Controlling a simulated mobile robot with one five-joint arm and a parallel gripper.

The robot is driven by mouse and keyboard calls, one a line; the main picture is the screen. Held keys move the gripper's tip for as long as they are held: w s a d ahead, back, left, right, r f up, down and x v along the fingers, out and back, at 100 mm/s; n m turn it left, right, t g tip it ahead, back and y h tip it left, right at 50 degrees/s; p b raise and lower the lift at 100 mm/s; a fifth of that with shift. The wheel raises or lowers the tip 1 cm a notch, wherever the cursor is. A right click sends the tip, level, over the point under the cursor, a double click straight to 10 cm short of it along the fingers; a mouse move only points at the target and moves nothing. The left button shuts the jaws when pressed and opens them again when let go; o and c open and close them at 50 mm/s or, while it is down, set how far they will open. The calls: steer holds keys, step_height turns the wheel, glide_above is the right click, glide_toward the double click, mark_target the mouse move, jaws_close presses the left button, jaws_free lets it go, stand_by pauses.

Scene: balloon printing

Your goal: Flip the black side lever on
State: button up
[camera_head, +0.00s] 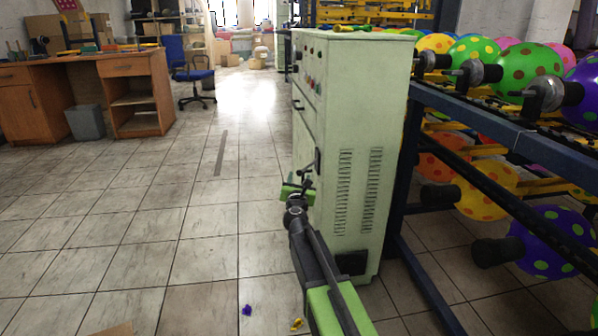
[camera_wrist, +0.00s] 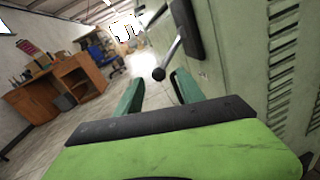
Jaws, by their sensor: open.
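The black side lever (camera_wrist: 187,30) is mounted on the side of a pale green control cabinet (camera_head: 358,120). In the wrist view its grey rod (camera_wrist: 170,55) slants down and left from a black plate to a round black knob (camera_wrist: 158,74). In the head view the lever's dark plate (camera_head: 318,160) shows on the cabinet's left edge, just above my gripper (camera_head: 298,190). In the wrist view my gripper (camera_wrist: 156,80) is open with two green fingers. The knob appears in the gap between the fingertips; I cannot tell whether they touch it.
A blue rack (camera_head: 480,115) with several spotted balloons stands right of the cabinet. A wooden desk (camera_head: 130,70) and a blue chair (camera_head: 190,75) are at the back left. Small purple (camera_head: 246,310) and yellow scraps (camera_head: 296,324) lie on the floor. The tiled floor left of the cabinet is mostly clear.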

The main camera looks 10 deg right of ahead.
steer(key=x, duration=0.7)
steer(key=shift+w, duration=0.2)
steer(key=shift+a, duration=0.1)
jaws_close()
stand_by(0.9)
